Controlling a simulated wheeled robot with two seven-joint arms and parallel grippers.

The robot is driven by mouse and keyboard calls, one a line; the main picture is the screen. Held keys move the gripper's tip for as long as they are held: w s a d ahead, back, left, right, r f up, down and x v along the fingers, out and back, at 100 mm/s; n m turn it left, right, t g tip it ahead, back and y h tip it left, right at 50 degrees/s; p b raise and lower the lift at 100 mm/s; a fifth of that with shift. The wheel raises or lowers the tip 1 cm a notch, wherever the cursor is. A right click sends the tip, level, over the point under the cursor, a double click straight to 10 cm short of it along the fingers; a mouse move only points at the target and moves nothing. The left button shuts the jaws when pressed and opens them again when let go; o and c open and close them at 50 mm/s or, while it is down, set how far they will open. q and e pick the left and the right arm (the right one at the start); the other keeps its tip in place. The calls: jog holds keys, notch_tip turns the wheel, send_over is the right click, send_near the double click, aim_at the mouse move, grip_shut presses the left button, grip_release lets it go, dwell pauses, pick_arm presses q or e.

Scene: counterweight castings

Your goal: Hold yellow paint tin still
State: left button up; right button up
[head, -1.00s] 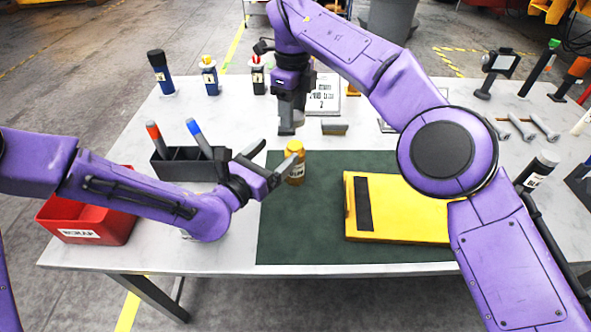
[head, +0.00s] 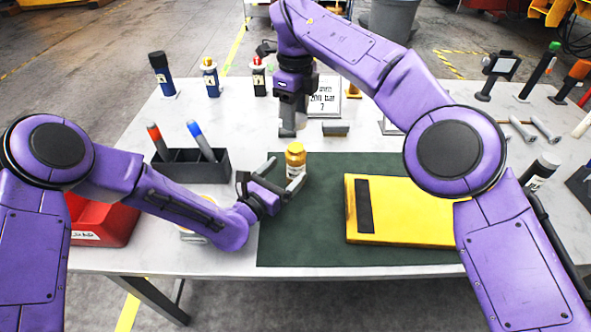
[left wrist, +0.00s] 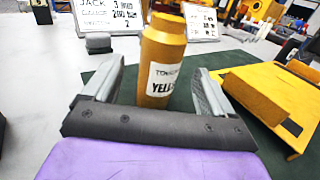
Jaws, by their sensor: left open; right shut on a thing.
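The yellow paint tin (head: 295,158) stands upright at the back left of the dark green mat (head: 300,245). In the left wrist view the tin (left wrist: 161,65) shows a white label with part of the word "YELLOW". My left gripper (head: 283,173) is open at the tin, low over the mat. In the left wrist view its fingers (left wrist: 158,80) stand on either side of the tin, with gaps visible. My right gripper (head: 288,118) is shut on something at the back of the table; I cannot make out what.
A yellow case (head: 400,232) lies on the mat to the right. A dark holder (head: 190,171) with red and blue markers and a red bin (head: 108,228) are at left. A grey block (head: 335,129) and a written board (head: 326,90) stand behind the mat.

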pick_arm(q)
jog(key=x, duration=0.4)
jog(key=shift+w+d, duration=0.2)
jog(key=shift+w, duration=0.05)
jog(key=c, duration=1.5)
pick_arm(e)
send_over(295, 147)
jog(key=shift+f, duration=2.5)
jog(key=shift+f, duration=0.95)
jog(key=shift+f, duration=0.55)
